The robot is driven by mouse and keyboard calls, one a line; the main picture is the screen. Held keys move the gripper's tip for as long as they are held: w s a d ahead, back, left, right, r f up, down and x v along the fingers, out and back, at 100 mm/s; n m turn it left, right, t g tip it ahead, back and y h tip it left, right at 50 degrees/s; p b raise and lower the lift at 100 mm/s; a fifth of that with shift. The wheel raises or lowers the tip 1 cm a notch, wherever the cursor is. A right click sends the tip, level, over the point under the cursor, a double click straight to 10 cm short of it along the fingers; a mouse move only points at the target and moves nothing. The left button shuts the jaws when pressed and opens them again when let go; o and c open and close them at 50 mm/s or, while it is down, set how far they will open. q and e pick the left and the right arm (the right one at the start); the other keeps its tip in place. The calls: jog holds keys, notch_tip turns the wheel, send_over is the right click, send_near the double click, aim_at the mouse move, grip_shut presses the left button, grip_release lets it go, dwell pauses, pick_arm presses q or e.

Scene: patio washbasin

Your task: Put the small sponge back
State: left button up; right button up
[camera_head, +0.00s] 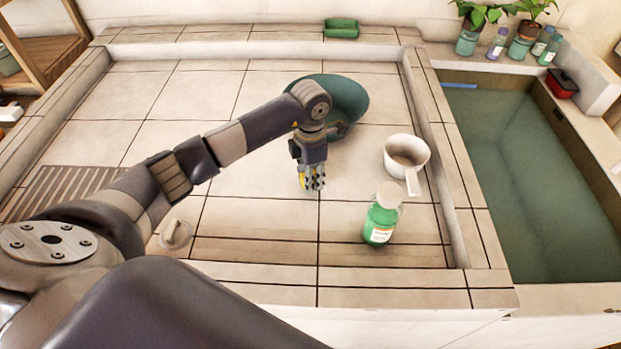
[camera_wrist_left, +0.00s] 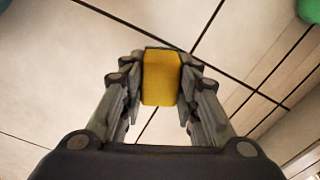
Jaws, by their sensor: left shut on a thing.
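The small sponge (camera_wrist_left: 161,78) is yellow and sits between the fingers of my left gripper (camera_wrist_left: 160,95) in the left wrist view. In the head view my left gripper (camera_head: 311,182) points down over the tiled basin floor, shut on the sponge, with only a sliver of yellow showing at its left side. I cannot tell how far above the tiles it is. A green dish (camera_head: 341,22), perhaps a soap or sponge holder, stands on the back ledge. My right gripper is not in view.
A teal bowl (camera_head: 349,95) stands behind my gripper, partly covered by my arm. A white dipper (camera_head: 405,152) and a green bottle (camera_head: 382,215) stand to the right. A water-filled trough (camera_head: 520,150) lies far right. The left basin floor is mostly clear.

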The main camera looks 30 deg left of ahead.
pick_arm(q)
jog(key=shift+f, duration=0.9)
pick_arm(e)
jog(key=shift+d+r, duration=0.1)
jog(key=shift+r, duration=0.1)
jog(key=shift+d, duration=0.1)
pick_arm(q)
jog(key=shift+f, duration=0.2)
jog(key=o, duration=1)
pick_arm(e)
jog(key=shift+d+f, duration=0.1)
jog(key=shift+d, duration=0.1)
pick_arm(q)
jog(key=shift+r, duration=0.1)
jog(key=shift+r, duration=0.25)
notch_tip(320, 180, up, 12)
jog(key=shift+f+b, duration=0.15)
jog(key=shift+b, duration=0.65)
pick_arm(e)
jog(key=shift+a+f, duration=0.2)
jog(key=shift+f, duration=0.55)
